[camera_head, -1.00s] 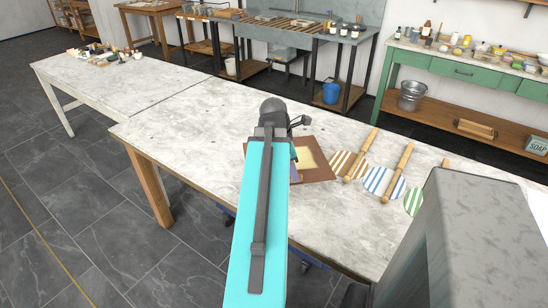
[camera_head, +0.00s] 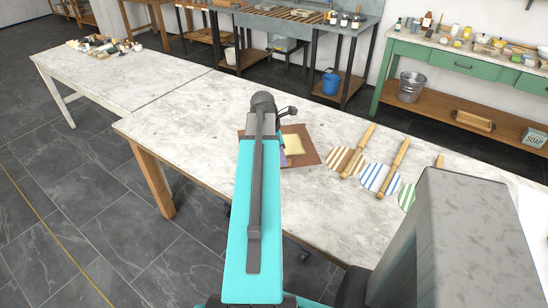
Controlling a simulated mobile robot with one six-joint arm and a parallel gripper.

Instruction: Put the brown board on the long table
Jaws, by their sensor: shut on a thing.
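The brown board (camera_head: 309,158) is a flat brown sheet with a pale yellow patch and a purplish area. It shows on both sides of my arm, over the near white-topped table (camera_head: 190,130). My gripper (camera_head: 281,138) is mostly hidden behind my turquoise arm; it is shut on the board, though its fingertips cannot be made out. I cannot tell whether the board touches the tabletop or hangs just above it. A second white-topped table (camera_head: 115,90) meets this one at the left; which is the long table is not clear.
Striped round pieces (camera_head: 380,178) with wooden rods lie right of the board. Small objects (camera_head: 95,42) stand on the far left table. A green bench (camera_head: 465,72) and a dark workbench (camera_head: 285,22) stand behind. The near tabletop's left part is clear.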

